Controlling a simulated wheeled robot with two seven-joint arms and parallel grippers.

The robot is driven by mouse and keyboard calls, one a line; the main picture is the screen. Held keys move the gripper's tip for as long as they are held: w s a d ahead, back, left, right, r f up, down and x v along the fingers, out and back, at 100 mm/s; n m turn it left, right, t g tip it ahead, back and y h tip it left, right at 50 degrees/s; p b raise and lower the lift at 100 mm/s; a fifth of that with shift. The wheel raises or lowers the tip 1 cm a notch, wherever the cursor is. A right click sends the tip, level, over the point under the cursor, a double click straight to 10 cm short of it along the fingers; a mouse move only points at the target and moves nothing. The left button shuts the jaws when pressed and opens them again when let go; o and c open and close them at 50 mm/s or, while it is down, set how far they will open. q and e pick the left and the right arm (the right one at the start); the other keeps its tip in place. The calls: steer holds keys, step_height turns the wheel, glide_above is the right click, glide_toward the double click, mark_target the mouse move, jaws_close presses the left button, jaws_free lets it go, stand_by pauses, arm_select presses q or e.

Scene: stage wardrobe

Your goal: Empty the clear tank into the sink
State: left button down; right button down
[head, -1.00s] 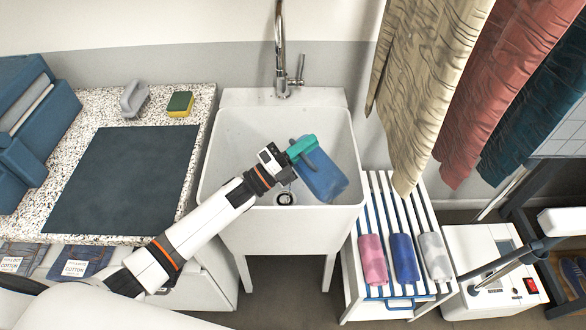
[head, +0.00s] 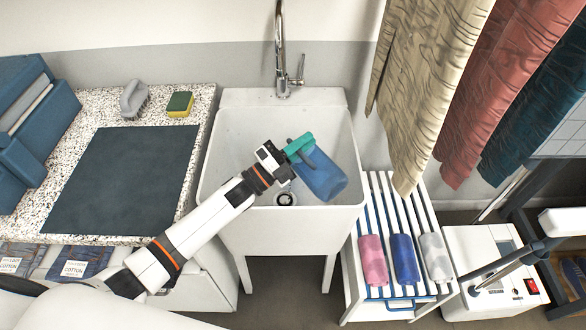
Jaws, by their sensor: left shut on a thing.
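The tank (head: 322,177) is a blue-looking see-through container with a teal handle (head: 299,146). It is tilted over the white sink (head: 235,146), its body pointing down and to the right. My left gripper (head: 285,156) is shut on the teal handle, above the basin. I cannot tell whether liquid is inside the tank or flowing out. The sink's drain (head: 285,198) shows just below and left of the tank. My right gripper is not in view.
A chrome tap (head: 281,60) stands behind the sink. The speckled counter at left holds a dark mat (head: 122,180), a brush (head: 134,98) and a sponge (head: 180,104). A slatted stand (head: 384,205) with rolled cloths is at right, below hanging fabrics (head: 425,85).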

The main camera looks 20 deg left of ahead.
mark_target(333, 180)
arm_select(q)
steer(key=shift+w+a+f+n, duration=0.1)
steer(key=shift+w+a+n, duration=0.15)
steer(key=shift+n, duration=0.15)
